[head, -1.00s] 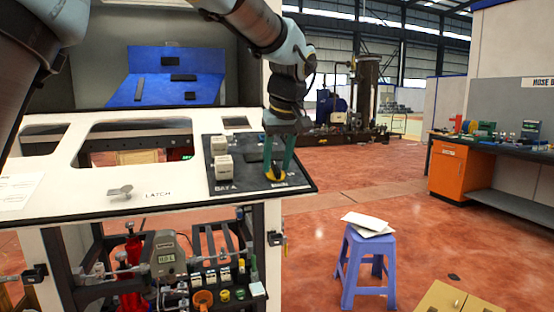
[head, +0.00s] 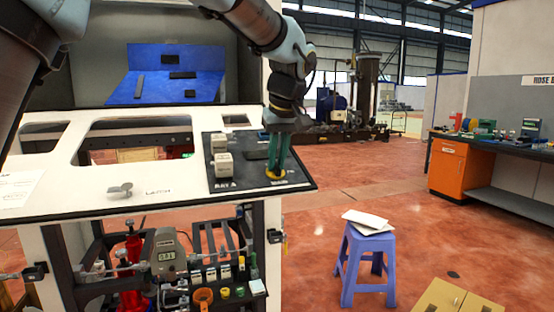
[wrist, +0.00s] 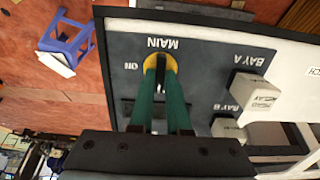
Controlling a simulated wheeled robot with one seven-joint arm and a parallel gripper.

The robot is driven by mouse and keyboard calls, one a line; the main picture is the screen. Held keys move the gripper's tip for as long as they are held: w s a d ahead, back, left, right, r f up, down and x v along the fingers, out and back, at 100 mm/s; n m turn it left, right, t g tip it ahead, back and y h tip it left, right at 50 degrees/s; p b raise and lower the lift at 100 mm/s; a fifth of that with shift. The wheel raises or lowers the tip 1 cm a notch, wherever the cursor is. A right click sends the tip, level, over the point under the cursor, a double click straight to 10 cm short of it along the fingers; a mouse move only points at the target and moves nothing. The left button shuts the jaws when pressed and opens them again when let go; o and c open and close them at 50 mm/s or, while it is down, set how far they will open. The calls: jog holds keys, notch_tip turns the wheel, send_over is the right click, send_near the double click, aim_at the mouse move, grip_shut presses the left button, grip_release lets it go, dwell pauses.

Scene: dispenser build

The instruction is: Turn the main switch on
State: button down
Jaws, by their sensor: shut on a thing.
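The main switch (wrist: 173,60) is a yellow round with a black handle on the dark panel (wrist: 205,65), beside the upside-down labels MAIN and ON in the wrist view. In the head view its yellow round (head: 270,177) shows at the panel's right front corner. My gripper (wrist: 161,68) comes down over it, with its green fingers on either side of the black handle, shut on it. My gripper also shows in the head view (head: 277,170). The fingers hide part of the switch, and I cannot tell the handle's exact angle.
Two pale blocks, the bay A switch (wrist: 253,95) and the bay B switch (wrist: 227,128), stand beside it on the panel. A latch knob (head: 121,190) sits on the white top. A purple stool (head: 368,262) stands on the open floor at right.

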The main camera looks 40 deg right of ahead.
jog(key=shift+m, duration=0.4)
jog(key=m+p, duration=0.1)
jog(key=m, duration=0.2)
jog(key=shift+r+m, duration=0.1)
jog(key=shift+m, duration=0.3)
jog(key=m+p, duration=0.2)
jog(key=m, duration=0.2)
jog(key=shift+d+m, duration=0.1)
jog(key=shift+m, duration=0.2)
jog(key=m+p, duration=0.2)
jog(key=m, duration=0.2)
jog(key=shift+s+m, duration=0.1)
jog(key=shift+m, duration=0.2)
jog(key=m+p, duration=0.1)
jog(key=m, duration=0.3)
jog(key=shift+p, duration=0.4)
jog(key=c, duration=0.9)
grip_release()
